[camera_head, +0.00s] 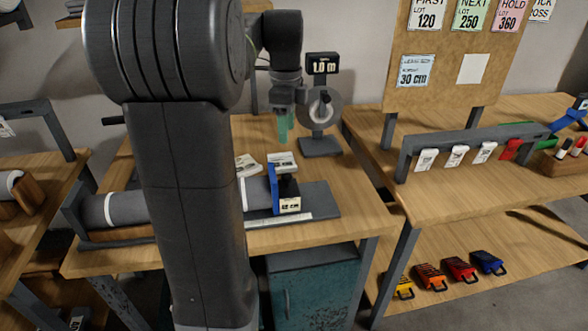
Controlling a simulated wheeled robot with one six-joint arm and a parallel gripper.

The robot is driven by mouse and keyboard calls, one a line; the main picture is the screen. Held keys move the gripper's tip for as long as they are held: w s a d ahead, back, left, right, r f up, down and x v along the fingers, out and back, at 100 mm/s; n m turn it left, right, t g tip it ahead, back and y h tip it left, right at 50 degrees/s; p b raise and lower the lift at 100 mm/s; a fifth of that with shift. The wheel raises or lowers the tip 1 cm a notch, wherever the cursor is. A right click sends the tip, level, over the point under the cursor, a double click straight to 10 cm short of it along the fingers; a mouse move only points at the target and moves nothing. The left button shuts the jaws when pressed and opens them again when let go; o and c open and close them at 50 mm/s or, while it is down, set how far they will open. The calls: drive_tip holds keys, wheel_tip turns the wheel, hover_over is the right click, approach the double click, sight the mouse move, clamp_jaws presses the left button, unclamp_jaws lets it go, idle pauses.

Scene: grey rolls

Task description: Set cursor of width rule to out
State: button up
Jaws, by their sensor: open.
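The width rule (262,223) looks like a pale marked strip along the front of a grey plate on the middle bench. A dark block with a white label (289,204) stands at the strip beside an upright blue plate (273,188); it may be the cursor, but its marking is too small to read. My gripper (284,128) hangs above and behind them, green fingers pointing down. It is open, with nothing seen between the fingers, and apart from the block. My arm hides the strip's left part.
A grey roll (112,209) lies in a holder at the left. A stand with a dial and "1.0 m" display (322,64) is close to the right of my gripper. White cards (281,161) lie behind the block. The bench's right front is clear.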

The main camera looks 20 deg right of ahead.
sight(287, 175)
wheel_tip(287, 175, down, 14)
drive_tip(key=shift+r+b, duration=0.15)
drive_tip(key=shift+b, duration=0.7)
